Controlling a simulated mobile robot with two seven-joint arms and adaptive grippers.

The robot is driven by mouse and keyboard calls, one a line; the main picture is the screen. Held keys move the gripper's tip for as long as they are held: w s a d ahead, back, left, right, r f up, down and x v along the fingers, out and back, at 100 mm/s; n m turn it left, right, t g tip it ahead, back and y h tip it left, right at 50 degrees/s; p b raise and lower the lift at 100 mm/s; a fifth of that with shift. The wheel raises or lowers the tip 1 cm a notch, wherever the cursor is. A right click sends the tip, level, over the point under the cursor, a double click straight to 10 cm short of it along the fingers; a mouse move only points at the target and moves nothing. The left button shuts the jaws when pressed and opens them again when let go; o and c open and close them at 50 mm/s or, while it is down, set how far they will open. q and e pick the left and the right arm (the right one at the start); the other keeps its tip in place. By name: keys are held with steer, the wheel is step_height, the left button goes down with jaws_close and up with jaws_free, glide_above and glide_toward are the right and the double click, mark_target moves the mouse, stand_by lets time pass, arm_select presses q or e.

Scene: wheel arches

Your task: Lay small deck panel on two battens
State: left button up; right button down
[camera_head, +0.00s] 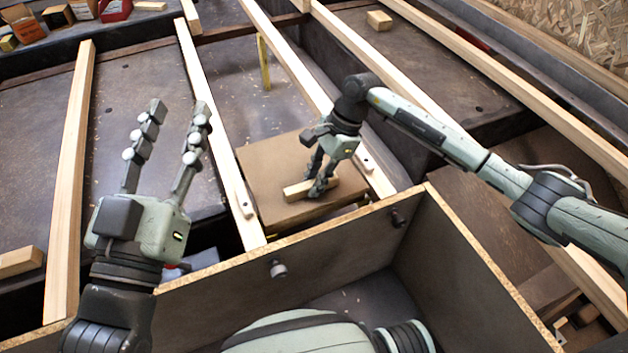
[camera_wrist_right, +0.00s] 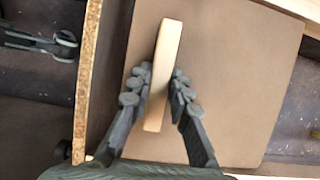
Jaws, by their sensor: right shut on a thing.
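The small deck panel (camera_head: 265,165) is a flat brown board with a pale wooden grip bar on top. It lies between the left batten (camera_head: 208,110) and the right batten (camera_head: 292,62), close to their near ends. I cannot tell whether its edges rest on them. My right gripper (camera_head: 322,186) is shut on the panel's grip bar (camera_head: 298,190). In the right wrist view the fingers (camera_wrist_right: 157,92) flank the bar (camera_wrist_right: 165,60) above the panel (camera_wrist_right: 225,80). My left gripper (camera_head: 168,125) is open and empty, left of the left batten.
An open box with chipboard edges (camera_head: 340,245) stands in front. A yellow upright piece (camera_head: 264,62) stands behind the panel. More battens (camera_head: 70,170) run at both sides, and bins (camera_head: 25,22) stand far left.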

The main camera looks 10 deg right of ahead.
steer(key=shift+r, duration=0.15)
steer(key=c, duration=1.3)
jaws_free()
steer(key=v, duration=1.2)
